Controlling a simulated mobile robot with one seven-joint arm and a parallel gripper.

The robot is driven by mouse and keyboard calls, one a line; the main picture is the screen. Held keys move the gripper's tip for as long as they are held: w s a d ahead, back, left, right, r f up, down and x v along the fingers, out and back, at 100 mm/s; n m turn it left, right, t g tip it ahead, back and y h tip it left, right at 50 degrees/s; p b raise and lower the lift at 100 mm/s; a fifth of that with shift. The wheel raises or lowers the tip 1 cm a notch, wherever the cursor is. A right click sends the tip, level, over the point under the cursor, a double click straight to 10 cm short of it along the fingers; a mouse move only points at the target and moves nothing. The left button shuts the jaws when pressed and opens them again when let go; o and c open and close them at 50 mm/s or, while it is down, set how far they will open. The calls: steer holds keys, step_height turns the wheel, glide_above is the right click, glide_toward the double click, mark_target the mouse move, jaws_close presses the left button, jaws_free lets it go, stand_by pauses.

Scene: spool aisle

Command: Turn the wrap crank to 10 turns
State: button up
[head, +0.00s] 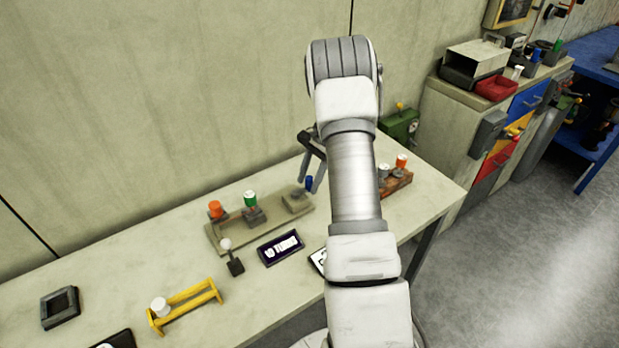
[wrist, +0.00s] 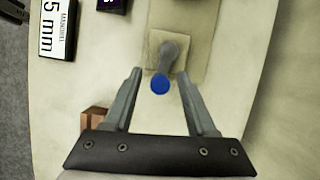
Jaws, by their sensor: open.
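The crank shows in the wrist view as a short grey arm (wrist: 169,55) on a square beige block, with a round blue knob (wrist: 160,85) at its end. In the head view the blue knob (head: 309,182) is beside my gripper (head: 312,170), and my arm hides part of this area. In the wrist view my gripper (wrist: 159,73) is open, with one finger on each side of the blue knob. A gap shows on both sides of it. A dark sign (head: 281,247) with white lettering lies in front of the fixture; its text is hard to read.
The beige fixture plate (head: 225,241) also carries orange and green spools. A black lever with a white knob (head: 226,244) and a yellow rack (head: 185,304) stand in front. A "5 mm" card (wrist: 57,28) lies nearby. A brown box (wrist: 95,117) is close to the left finger.

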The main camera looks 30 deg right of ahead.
steer(key=s+v, duration=0.1)
steer(key=v, duration=1.6)
steer(key=shift+w+r+p, duration=0.25)
steer(key=shift+w+p, duration=0.2)
steer(key=s+a+r+n+t+h, duration=0.1)
steer(key=s+a+r+n+h, duration=0.1)
steer(key=s+a+r+n, duration=0.45)
steer(key=s+a+r+n+t+h, duration=0.1)
steer(key=s+a+r, duration=0.2)
steer(key=a+r, duration=0.7)
steer(key=s+a+f+n+t, duration=0.2)
steer(key=s+a+n, duration=0.2)
steer(key=s+a, duration=0.2)
steer(key=s+a+f+n+t+h, duration=0.1)
steer(key=s+a+n, duration=0.4)
steer(key=s, duration=0.5)
steer(key=shift+s+a+f+t+h, duration=0.3)
steer(key=shift+a+f+t, duration=0.3)
steer(key=shift+a+f, duration=0.2)
